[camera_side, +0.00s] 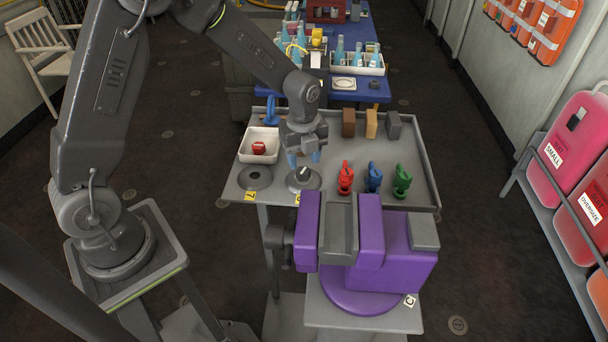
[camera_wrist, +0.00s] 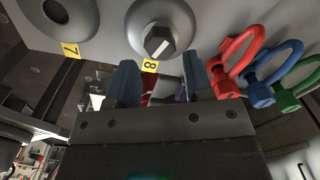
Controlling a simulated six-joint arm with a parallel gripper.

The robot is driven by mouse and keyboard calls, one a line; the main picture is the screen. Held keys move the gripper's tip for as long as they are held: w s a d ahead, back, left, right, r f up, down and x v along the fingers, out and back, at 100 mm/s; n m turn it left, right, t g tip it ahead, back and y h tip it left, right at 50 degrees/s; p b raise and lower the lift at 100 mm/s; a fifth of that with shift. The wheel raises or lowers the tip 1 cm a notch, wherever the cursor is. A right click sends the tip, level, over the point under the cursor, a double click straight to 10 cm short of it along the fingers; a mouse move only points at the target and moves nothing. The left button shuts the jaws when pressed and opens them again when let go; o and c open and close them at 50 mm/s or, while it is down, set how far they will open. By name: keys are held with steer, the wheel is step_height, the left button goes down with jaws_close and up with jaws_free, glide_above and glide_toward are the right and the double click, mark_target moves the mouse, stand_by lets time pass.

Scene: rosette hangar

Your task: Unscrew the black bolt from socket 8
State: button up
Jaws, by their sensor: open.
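The black bolt (camera_side: 304,173) sits upright in socket 8 (camera_side: 303,184), a grey round collar on the grey tray table. In the wrist view the bolt (camera_wrist: 158,40) shows a dark hex head with a pale stripe, beside the yellow "8" label (camera_wrist: 150,65). My gripper (camera_side: 303,159) hangs just above the bolt, pointing down. In the wrist view its two blue fingertips (camera_wrist: 160,75) are spread apart, with nothing held between them. The bolt head appears beyond the tips, apart from them.
Socket 7 (camera_side: 255,177) is an empty collar to the left. A white bin (camera_side: 259,156) holds a red item. Red (camera_side: 345,178), blue (camera_side: 373,177) and green (camera_side: 402,181) ring-topped pieces stand to the right. Blocks (camera_side: 371,124) stand behind. A purple vise (camera_side: 385,270) stands in front.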

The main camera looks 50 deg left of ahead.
mark_target(304, 170)
steer(key=m, duration=0.9)
steer(key=shift+f, duration=1)
steer(key=shift+f, duration=0.15)
steer(key=shift+f, duration=0.85)
steer(key=shift+c, duration=0.2)
